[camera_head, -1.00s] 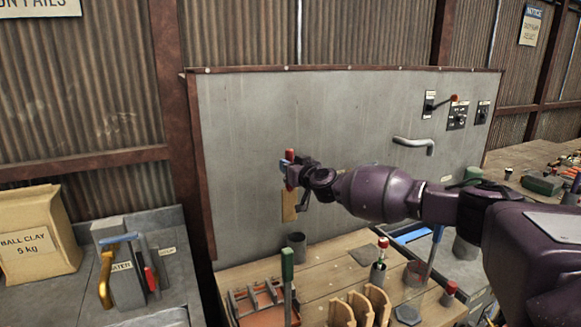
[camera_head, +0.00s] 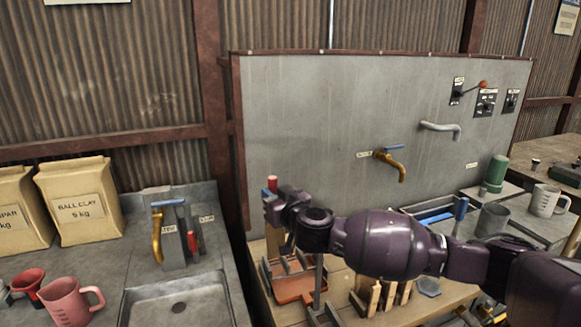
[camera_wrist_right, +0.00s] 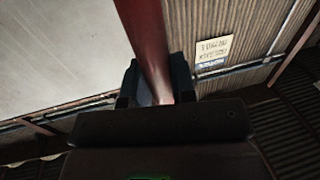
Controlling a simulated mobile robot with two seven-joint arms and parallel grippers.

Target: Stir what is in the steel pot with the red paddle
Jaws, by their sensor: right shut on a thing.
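My right gripper (camera_head: 273,204) is shut on a red-handled tool (camera_head: 272,183), which I take to be the red paddle. The red end stands up above the fingers, and a tan flat part (camera_head: 275,241) shows below them. In the right wrist view the red handle (camera_wrist_right: 147,35) runs up from between the dark fingers (camera_wrist_right: 156,93). The paddle is held in front of the grey back panel, above the wooden bench's left end. I cannot make out the steel pot for certain; a grey metal vessel (camera_head: 492,219) stands at the right. My left gripper is not in view.
Below my right arm, an orange rack (camera_head: 292,288) and wooden holders (camera_head: 378,298) crowd the bench (camera_head: 440,305). A brass tap (camera_head: 392,164) and a grey spout (camera_head: 441,128) stick out from the panel. A sink (camera_head: 180,303) and pink jug (camera_head: 68,302) are at the left.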

